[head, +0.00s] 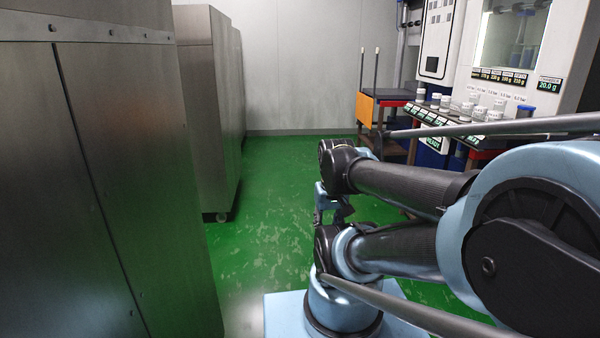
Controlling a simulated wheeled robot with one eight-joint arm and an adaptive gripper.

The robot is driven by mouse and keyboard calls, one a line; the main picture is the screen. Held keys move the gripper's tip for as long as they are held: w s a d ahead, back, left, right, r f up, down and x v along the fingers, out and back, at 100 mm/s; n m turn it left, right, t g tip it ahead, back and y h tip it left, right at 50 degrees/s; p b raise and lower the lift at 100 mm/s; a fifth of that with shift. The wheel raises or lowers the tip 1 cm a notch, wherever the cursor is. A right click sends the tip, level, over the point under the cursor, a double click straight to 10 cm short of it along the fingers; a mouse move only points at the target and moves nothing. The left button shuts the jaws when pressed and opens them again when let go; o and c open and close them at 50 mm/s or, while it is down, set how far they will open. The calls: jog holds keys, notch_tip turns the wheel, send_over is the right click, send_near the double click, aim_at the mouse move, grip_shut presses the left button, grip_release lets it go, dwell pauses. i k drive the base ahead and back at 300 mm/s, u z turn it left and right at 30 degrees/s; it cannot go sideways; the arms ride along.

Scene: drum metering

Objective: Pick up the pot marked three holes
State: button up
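Several small white pots stand on the counter of the metering machine at the right of the head view. One pot (420,95) is at the far left end and another (480,113) is nearer the middle. Their marks are too small to read, so I cannot tell which is marked three holes. My arm is folded in the foreground. My gripper (333,212) seems to hang over the green floor, well left of the counter and apart from the pots. It is small and dark, and partly hidden by my arm, so its fingers are unclear.
Tall steel cabinets (130,170) line the left side. The machine (510,55) has a display reading 20.0 g. A cart (392,98) with an orange panel and two upright posts stands at the back. The green floor (275,185) between is clear.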

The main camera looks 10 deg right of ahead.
aim_at(500, 104)
jog(key=z, duration=0.55)
jog(key=i, duration=1.45)
jog(key=z, duration=0.55)
